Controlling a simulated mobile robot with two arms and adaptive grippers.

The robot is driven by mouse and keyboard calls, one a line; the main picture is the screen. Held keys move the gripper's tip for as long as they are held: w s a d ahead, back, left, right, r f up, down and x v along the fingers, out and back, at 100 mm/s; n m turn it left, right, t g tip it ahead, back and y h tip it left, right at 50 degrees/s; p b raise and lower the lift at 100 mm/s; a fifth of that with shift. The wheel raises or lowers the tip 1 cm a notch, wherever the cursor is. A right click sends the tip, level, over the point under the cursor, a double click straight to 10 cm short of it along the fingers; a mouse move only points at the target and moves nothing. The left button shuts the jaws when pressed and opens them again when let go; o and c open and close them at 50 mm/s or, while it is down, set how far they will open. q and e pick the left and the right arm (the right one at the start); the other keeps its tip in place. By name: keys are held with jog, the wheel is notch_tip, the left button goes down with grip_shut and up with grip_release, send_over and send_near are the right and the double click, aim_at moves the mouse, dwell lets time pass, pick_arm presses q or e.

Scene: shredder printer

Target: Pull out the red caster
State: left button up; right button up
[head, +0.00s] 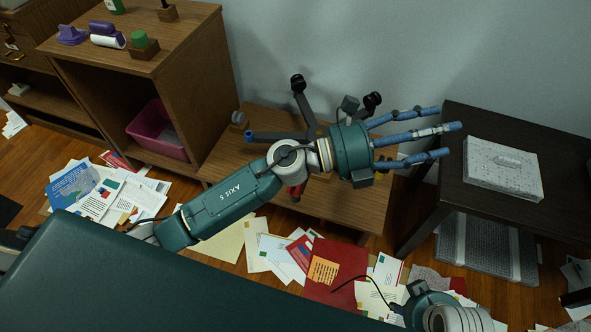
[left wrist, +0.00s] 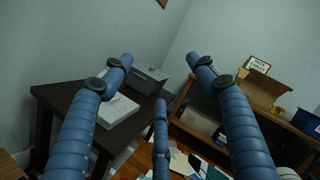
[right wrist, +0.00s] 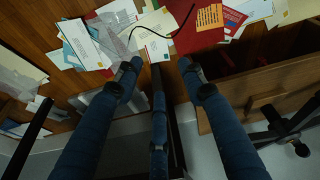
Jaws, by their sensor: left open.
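A dark star-shaped caster base (head: 303,110) lies on the low wooden bench, its arms spread and partly hidden behind my left arm. A red piece (head: 297,191), apparently the red caster, shows just below my left forearm at the bench's front; its upper part is hidden. My left gripper (head: 445,129) is open and empty, right of the base and pointing right, away from the red piece. Its spread fingers also show in the left wrist view (left wrist: 160,75). My right gripper (right wrist: 157,72) is open and empty in the right wrist view, over papers.
The low wooden bench (head: 345,212) stands against the wall. A wooden shelf (head: 190,75) with a pink bin (head: 158,130) is at left. Papers (head: 270,255) litter the floor.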

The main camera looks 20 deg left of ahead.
pick_arm(q)
jog(key=s+d+f+m+g+y, duration=0.2)
jog(key=s+d+f+m+g, duration=0.15)
jog(key=f+m+g, duration=0.35)
jog(key=m+g+y+b, duration=0.1)
jog(key=m+y, duration=0.8)
jog(key=y, duration=0.8)
send_over(295, 192)
jog(key=w, duration=0.2)
jog(key=f, duration=1.7)
jog(key=shift+w+a, duration=0.1)
jog(key=shift+a, duration=0.15)
jog(key=shift+a+f, duration=0.15)
jog(key=shift+f, duration=0.1)
notch_tip(295, 192, down, 6)
jog(key=shift+r+b, duration=0.15)
jog(key=shift+b, duration=0.45)
jog(key=shift+f+b, duration=0.4)
jog(key=shift+f, duration=1.8)
pick_arm(e)
jog(key=v, duration=0.3)
jog(key=shift+s+d+r, duration=0.1)
jog(key=shift+s+r, duration=0.1)
